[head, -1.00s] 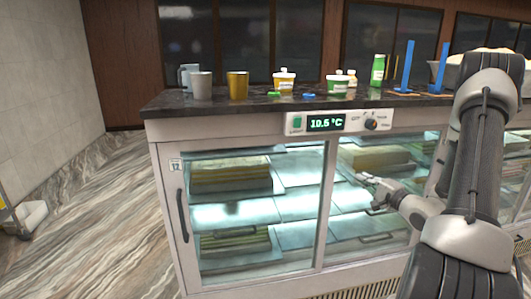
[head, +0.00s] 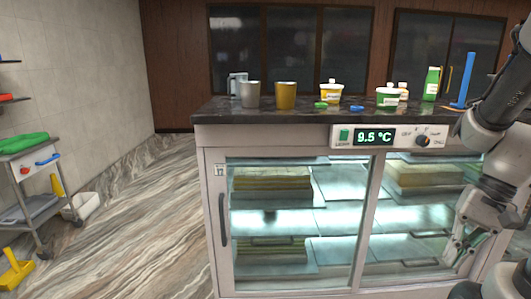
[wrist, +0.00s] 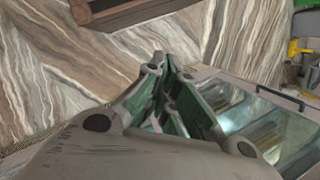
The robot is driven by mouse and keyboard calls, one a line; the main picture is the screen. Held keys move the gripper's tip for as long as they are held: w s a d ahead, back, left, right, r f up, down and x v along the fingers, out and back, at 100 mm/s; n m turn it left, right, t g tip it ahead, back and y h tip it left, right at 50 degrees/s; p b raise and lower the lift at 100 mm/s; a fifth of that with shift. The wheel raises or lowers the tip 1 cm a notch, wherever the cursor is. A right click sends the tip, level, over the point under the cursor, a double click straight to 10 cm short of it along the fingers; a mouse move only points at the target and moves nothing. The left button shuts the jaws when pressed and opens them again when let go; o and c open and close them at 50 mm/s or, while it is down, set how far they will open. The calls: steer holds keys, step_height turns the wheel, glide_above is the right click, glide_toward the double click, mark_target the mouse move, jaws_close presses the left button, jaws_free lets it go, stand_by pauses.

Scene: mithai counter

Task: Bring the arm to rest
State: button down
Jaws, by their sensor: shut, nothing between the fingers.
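My arm is at the right edge of the head view, folded down in front of the glass counter (head: 300,137). My gripper (head: 450,262) hangs low there, before the right glass door, and looks empty. In the wrist view my gripper (wrist: 168,58) has its fingers together with nothing between them. Beyond it are the marbled floor and the counter's glass front at the right. Part of the arm is cut off by the right edge of the head view.
On the counter top stand a grey cup (head: 250,95), a brass cup (head: 286,95), tubs (head: 388,98) and a green bottle (head: 431,84). The display (head: 374,138) reads 9.5 °C. A trolley (head: 30,165) stands at the left. Floor between it and the counter is clear.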

step_height(320, 180, up, 12)
steer(key=a+n+t+h, duration=0.2)
steer(key=n+t+h, duration=0.1)
steer(key=n+t, duration=0.2)
steer(key=shift+s+a+r+n+h, duration=0.15)
steer(key=shift+s+a+n+h, duration=0.25)
steer(key=shift+n, duration=0.4)
stand_by(0.8)
